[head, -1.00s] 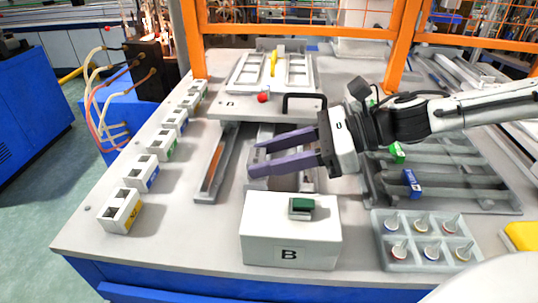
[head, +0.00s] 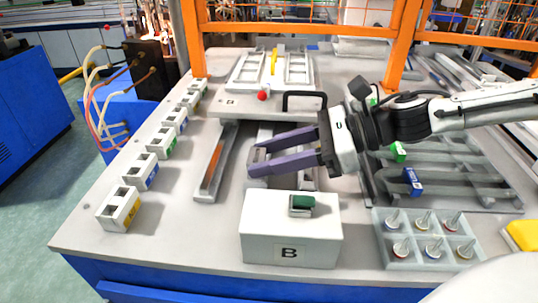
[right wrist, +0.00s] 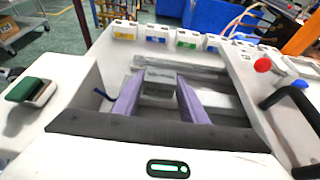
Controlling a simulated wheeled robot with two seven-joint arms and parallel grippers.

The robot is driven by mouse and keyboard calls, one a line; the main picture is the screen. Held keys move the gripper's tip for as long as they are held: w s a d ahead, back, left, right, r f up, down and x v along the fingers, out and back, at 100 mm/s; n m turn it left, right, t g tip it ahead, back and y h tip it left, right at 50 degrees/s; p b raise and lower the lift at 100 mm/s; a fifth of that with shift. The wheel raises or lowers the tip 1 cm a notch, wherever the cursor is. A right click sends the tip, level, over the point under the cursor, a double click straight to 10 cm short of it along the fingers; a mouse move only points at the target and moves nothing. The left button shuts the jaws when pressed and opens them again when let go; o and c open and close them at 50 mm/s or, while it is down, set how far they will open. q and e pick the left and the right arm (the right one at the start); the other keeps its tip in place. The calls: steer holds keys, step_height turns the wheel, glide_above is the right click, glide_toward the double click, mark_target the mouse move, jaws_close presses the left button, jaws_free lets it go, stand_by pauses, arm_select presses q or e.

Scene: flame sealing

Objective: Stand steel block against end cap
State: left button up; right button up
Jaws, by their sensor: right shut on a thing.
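My right gripper (head: 255,158) reaches in from the right over the channel behind the white box. Its two purple fingers are shut on the grey steel block (right wrist: 160,82). In the right wrist view the block sits between the fingertips, with a finger against each side. In the head view the block (head: 259,154) shows only in part between the tips. I cannot clearly make out the end cap. My left gripper is not in view.
A white box marked B (head: 290,235) with a green-topped piece (head: 301,204) stands in front. A raised plate (head: 262,104) with a black handle (head: 305,96) lies behind. A rail with an orange strip (head: 213,168) is left. A tray of several pegs (head: 395,262) is at right.

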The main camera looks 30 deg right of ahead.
steer(key=o, duration=1.5)
steer(key=shift+c, duration=0.2)
steer(key=shift+p+v, duration=0.6)
steer(key=shift+v, duration=0.6)
steer(key=b+v, duration=0.1)
steer(key=v, duration=0.6)
steer(key=shift+s+d+r, duration=0.2)
steer(key=shift+s+d, duration=0.05)
